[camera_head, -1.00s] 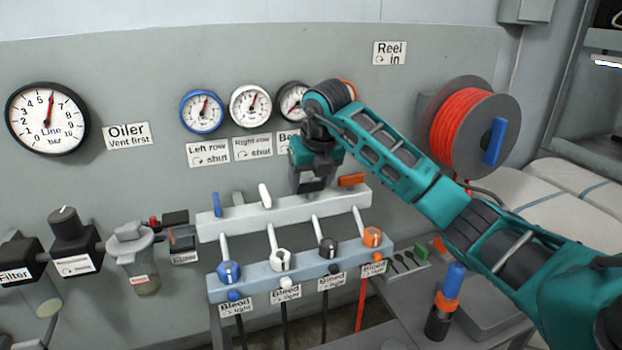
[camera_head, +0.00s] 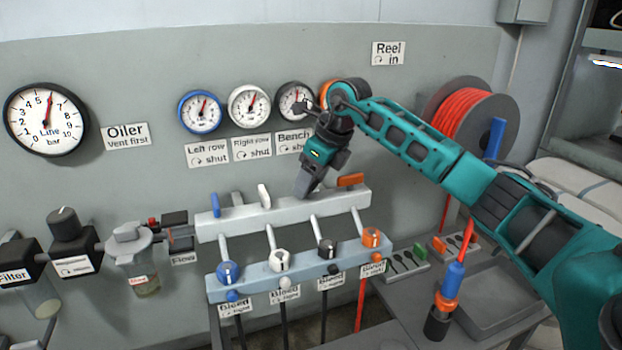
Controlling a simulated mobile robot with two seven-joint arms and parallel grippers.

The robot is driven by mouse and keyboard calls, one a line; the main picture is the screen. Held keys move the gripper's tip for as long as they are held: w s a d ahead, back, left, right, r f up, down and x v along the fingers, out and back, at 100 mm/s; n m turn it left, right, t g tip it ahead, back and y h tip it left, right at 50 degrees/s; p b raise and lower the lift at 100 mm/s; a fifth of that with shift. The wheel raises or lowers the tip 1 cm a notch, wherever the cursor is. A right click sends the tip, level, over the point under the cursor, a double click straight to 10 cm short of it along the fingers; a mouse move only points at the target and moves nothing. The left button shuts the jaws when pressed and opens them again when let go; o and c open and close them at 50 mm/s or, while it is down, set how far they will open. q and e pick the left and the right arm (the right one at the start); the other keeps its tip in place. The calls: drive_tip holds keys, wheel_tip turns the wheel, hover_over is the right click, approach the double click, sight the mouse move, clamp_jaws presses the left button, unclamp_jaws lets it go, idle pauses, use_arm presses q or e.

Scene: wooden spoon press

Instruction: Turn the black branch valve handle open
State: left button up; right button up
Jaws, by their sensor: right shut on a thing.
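My right gripper (camera_head: 303,194) reaches in from the right and is tilted, its tips low at the pale upper manifold bar (camera_head: 240,222). It is shut on the black branch valve handle, which its fingers hide, so the handle's angle cannot be read directly. On the same bar the blue handle (camera_head: 215,204) and the white handle (camera_head: 264,196) stand upright, left of my gripper. The orange handle (camera_head: 350,180) lies crosswise just to its right. My left gripper is not in view.
A lower bar (camera_head: 250,280) carries blue, white, black and orange knobs with bleed labels. A red hose reel (camera_head: 465,125) stands behind my right arm.

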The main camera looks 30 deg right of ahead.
drive_tip(key=n+y, duration=0.1)
drive_tip(key=n, duration=0.1)
drive_tip(key=n+g, duration=0.1)
drive_tip(key=n, duration=0.2)
drive_tip(key=shift+w+d+r+n+y, duration=0.1)
drive_tip(key=shift+w+n+y, duration=0.05)
drive_tip(key=shift+n+y, duration=0.2)
drive_tip(key=shift+w+d+n+g+y, duration=0.15)
drive_tip(key=shift+n+g, duration=0.35)
drive_tip(key=shift+n, duration=0.6)
drive_tip(key=shift+s+a+n+g+y, duration=0.15)
drive_tip(key=shift+n+g, duration=0.35)
drive_tip(key=shift+n, duration=0.55)
drive_tip(key=shift+w, duration=0.1)
drive_tip(key=o, duration=1.1)
drive_tip(key=shift+c, duration=0.2)
drive_tip(key=shift+d, duration=0.1)
drive_tip(key=v, duration=1.2)
drive_tip(key=shift+d+r, duration=0.15)
drive_tip(key=shift+r, duration=0.2)
